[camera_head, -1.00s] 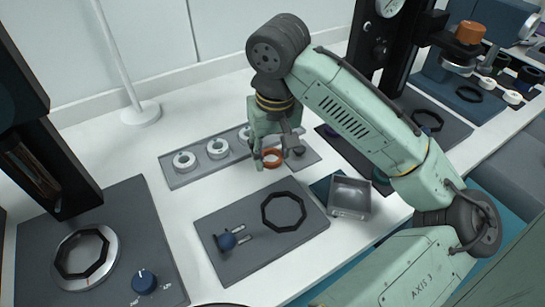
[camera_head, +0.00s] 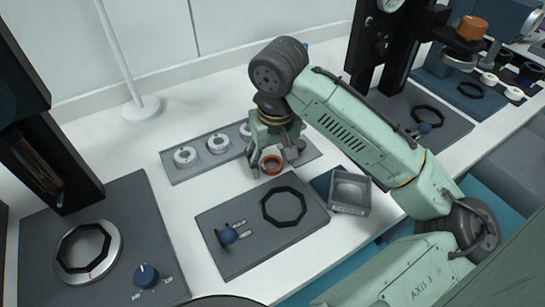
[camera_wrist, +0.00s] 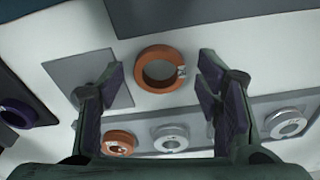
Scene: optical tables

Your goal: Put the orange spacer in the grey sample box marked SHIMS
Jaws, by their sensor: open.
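The orange spacer (camera_head: 271,165), a thick ring, lies flat on the white bench by the front edge of a grey strip plate. In the wrist view the orange spacer (camera_wrist: 160,70) shows ahead of and between my fingers, touching neither. My gripper (camera_head: 273,152) is open above it; its spread fingers (camera_wrist: 165,85) also show in the wrist view. A second orange ring (camera_wrist: 119,144) sits beside the left finger, partly hidden by it. The grey sample box (camera_head: 349,192) stands open at the bench's front, right of the spacer; its label is too small to read.
White rings (camera_head: 218,143) sit on the strip plate (camera_head: 200,169). A black stand (camera_head: 368,50) rises behind the arm.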

